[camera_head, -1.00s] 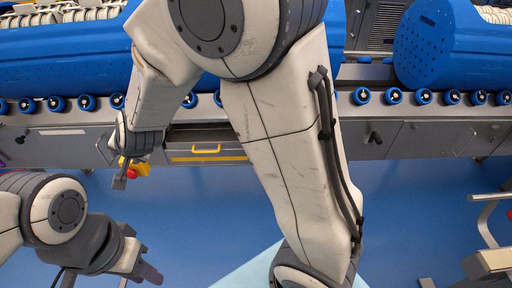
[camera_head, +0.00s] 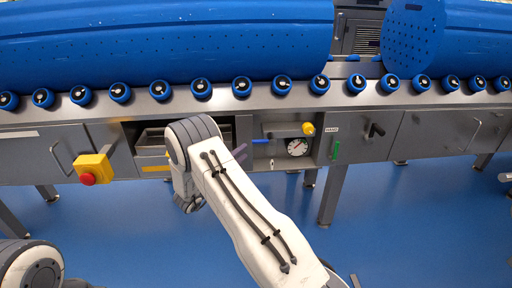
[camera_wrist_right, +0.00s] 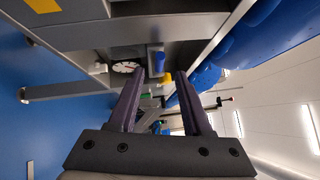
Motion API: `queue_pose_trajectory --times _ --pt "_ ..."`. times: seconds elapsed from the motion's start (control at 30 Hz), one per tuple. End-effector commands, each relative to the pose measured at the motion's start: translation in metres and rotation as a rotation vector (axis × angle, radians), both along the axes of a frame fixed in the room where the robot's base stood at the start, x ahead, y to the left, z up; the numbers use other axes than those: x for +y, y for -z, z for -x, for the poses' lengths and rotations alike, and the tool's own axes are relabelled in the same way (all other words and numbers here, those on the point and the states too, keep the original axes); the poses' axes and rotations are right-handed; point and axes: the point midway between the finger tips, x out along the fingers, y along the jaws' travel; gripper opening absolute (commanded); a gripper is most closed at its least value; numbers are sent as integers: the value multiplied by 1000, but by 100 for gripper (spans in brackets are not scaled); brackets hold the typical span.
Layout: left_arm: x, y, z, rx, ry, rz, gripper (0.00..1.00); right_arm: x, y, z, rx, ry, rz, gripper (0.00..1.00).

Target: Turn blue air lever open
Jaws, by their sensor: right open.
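The blue air lever (camera_head: 261,141) is a short blue bar, lying roughly level in the recessed panel under the conveyor, left of a round white gauge (camera_head: 298,147). My right gripper (camera_head: 240,152) is just left of the lever, its two purple fingertips pointing towards it. In the right wrist view the blue lever (camera_wrist_right: 159,62) shows end-on between and beyond the open fingers (camera_wrist_right: 157,78), with a gap to them. The fingers hold nothing. My left gripper is out of view; only part of that arm shows at the lower left.
A yellow box with a red button (camera_head: 93,169) is at the left. Blue tubs (camera_head: 160,45) lie above the rollers. The blue floor in front is clear.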

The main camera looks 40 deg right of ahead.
Motion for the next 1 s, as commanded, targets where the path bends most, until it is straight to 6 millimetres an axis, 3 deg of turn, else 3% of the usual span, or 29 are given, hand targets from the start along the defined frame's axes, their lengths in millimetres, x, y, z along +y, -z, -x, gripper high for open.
queue_pose_trajectory --times 0.2,0.4,0.83,0.87,0.97,1.0 --pt "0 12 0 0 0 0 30 -43 -4 -9 0 2 -1 49" --pt "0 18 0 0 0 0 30 -70 -9 -16 1 -1 -2 49" --pt "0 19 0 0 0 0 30 -80 -12 -19 3 -4 -2 49" --pt "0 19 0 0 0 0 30 -80 -12 -19 3 -4 -2 42" --pt "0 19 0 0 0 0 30 -80 -12 -19 3 -4 -2 3" --pt "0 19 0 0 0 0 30 -80 -12 -19 3 -4 -2 0"
